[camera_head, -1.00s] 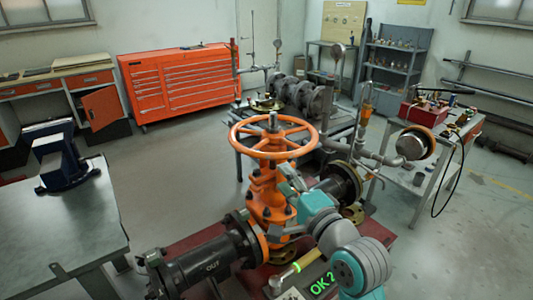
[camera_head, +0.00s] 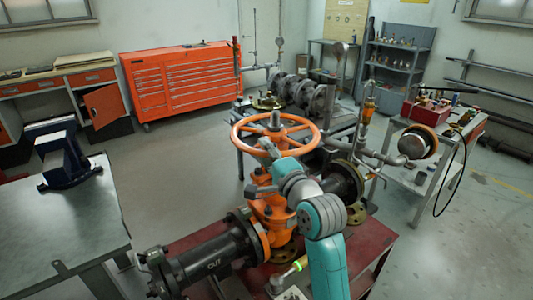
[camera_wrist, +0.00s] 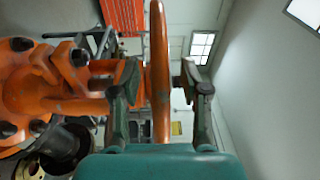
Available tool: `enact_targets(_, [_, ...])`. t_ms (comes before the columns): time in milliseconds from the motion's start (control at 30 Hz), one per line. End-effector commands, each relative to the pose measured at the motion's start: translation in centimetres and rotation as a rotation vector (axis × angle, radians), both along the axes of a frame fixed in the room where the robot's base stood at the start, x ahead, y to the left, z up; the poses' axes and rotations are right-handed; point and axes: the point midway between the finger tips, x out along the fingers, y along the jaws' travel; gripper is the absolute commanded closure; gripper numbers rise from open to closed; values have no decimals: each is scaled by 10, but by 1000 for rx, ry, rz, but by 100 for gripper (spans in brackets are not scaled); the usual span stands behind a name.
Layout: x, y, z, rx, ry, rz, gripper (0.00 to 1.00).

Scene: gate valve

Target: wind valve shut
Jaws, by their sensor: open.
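The orange gate valve (camera_head: 262,209) stands upright in a black pipe run, with its round orange handwheel (camera_head: 238,141) lying level on top. My gripper (camera_head: 268,150) is at the near side of the wheel, partly hidden behind my wrist in the head view. In the wrist view the rim of the handwheel (camera_wrist: 159,60) runs upright through the picture between the two fingers of my gripper (camera_wrist: 156,92). The fingers are open, one on each side of the rim, with visible gaps. The valve body (camera_wrist: 35,85) shows at the left there.
The valve's black pipe (camera_head: 205,262) marked OUT runs to the lower left above a red bench (camera_head: 375,240). A steel table with a blue vise (camera_head: 65,160) stands at the left. A cart (camera_head: 425,178) stands at the right. Open floor lies left of the valve.

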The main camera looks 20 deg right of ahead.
Motion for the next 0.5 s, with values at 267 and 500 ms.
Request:
enact_targets(267, [0,0,0,0,0,0,75])
enact_targets(500, [0,0,0,0,0,0,100])
